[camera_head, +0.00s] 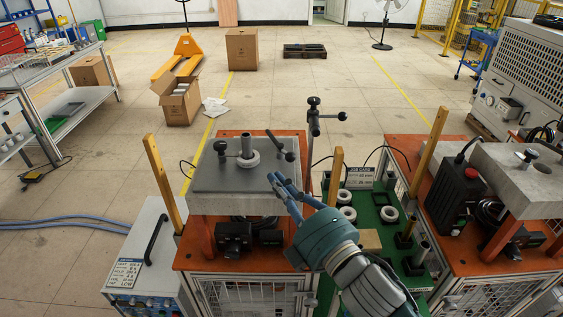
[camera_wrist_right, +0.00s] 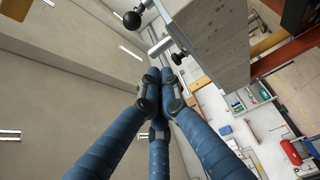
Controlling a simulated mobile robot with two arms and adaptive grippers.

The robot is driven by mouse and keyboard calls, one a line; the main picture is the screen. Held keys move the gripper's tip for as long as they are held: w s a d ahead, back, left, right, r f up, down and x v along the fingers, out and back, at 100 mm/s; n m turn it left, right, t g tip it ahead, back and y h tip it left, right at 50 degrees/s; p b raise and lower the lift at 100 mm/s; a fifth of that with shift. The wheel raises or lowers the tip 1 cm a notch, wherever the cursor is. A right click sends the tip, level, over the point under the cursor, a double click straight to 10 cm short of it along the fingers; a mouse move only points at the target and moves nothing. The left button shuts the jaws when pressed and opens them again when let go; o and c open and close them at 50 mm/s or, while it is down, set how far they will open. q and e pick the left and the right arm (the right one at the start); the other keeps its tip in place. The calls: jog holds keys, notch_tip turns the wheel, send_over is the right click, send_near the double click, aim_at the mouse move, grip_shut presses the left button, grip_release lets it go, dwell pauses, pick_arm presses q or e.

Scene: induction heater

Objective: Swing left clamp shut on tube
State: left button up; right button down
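A grey upright tube (camera_head: 246,143) with a pale collar (camera_head: 248,160) stands on the dark heater plate (camera_head: 215,180). To its left, a clamp with a black knob (camera_head: 220,146) stands on the plate, apart from the tube. To its right is another clamp with black-knobbed bars (camera_head: 286,152). My right gripper (camera_head: 274,180) is over the plate's front right edge, apart from both clamps. In the right wrist view its fingers (camera_wrist_right: 160,74) converge with nothing visible between them. A black ball knob and bar (camera_wrist_right: 132,20) show beyond them. My left gripper is out of view.
A tall T-handled post (camera_head: 314,115) rises behind right. Wooden posts (camera_head: 163,170) flank the plate. A green tray (camera_head: 375,215) with pale rings lies to the right, beside another orange bench (camera_head: 480,240).

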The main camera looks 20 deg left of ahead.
jog(key=p+x, duration=0.1)
jog(key=x, duration=0.5)
jog(key=shift+a+r, duration=0.15)
jog(key=shift+w+d+f+p, duration=0.2)
jog(key=shift+w+d+p, duration=0.3)
jog(key=shift+d, duration=0.1)
jog(key=shift+w+d+f+p, duration=0.2)
jog(key=shift+w+d+p, duration=0.25)
jog(key=shift+w+d, duration=0.1)
jog(key=shift+d+f, duration=0.1)
jog(key=shift+d, duration=0.45)
jog(key=shift+w+a, duration=0.1)
jog(key=shift+f, duration=0.1)
